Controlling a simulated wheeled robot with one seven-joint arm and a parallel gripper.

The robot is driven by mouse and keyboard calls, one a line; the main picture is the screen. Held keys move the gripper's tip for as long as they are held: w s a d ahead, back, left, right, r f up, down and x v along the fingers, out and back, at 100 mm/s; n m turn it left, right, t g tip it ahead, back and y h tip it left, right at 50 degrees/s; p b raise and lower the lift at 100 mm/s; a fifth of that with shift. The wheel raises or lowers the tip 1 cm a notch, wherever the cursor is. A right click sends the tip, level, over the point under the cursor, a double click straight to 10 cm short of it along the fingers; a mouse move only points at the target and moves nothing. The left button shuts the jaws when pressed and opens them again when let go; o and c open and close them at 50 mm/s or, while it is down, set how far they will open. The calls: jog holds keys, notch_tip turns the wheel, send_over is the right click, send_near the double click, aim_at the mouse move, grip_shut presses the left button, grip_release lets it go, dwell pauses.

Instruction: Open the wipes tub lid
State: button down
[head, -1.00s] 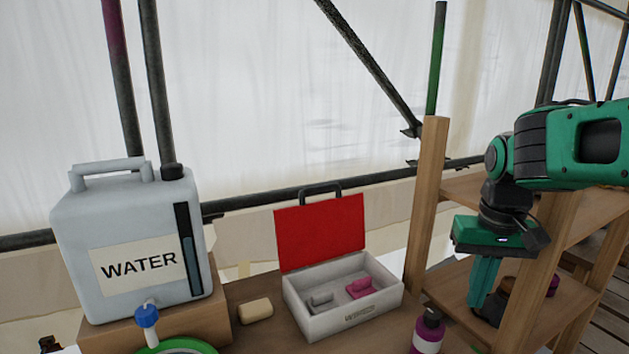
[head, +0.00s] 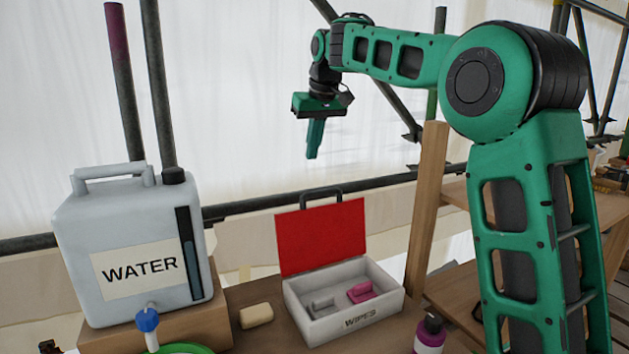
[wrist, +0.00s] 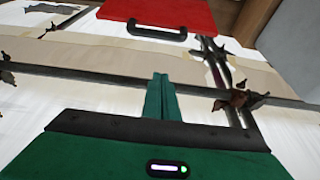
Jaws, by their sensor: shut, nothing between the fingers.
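The wipes tub (head: 346,316) is a white box marked "WIPES" on the wooden bench. Its red lid (head: 321,238) stands upright at the back edge, open, with a dark handle (head: 321,193) on top. A grey piece and a pink piece lie inside the tub. In the wrist view the red lid (wrist: 165,12) shows at the top with its handle (wrist: 157,31). My gripper (head: 314,155) is shut and empty, in the air above the lid and apart from it. Its closed fingers also show in the wrist view (wrist: 160,82).
A large water container (head: 135,250) stands on a wooden block at the left. A tan soap bar (head: 256,315) lies left of the tub. A purple bottle (head: 429,336) stands at its right front. A wooden post (head: 426,200) and shelves are to the right. Scaffold poles run behind.

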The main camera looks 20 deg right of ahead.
aim_at(317, 195)
notch_tip(317, 195, down, 9)
jog(key=shift+s+f, duration=0.15)
jog(key=shift+s, duration=0.05)
dwell(0.6)
jog(key=shift+t, duration=0.7)
jog(key=shift+s+d+r, duration=0.1)
jog(key=shift+s+d, duration=0.05)
jog(key=shift+s, duration=0.55)
jog(key=shift+s+d+r, duration=0.15)
jog(key=shift+s, duration=0.55)
jog(key=shift+s+d+r, duration=0.1)
jog(key=shift+s+d, duration=0.05)
jog(key=shift+s, duration=0.55)
jog(key=shift+s+d, duration=0.1)
jog(key=shift+s, duration=0.3)
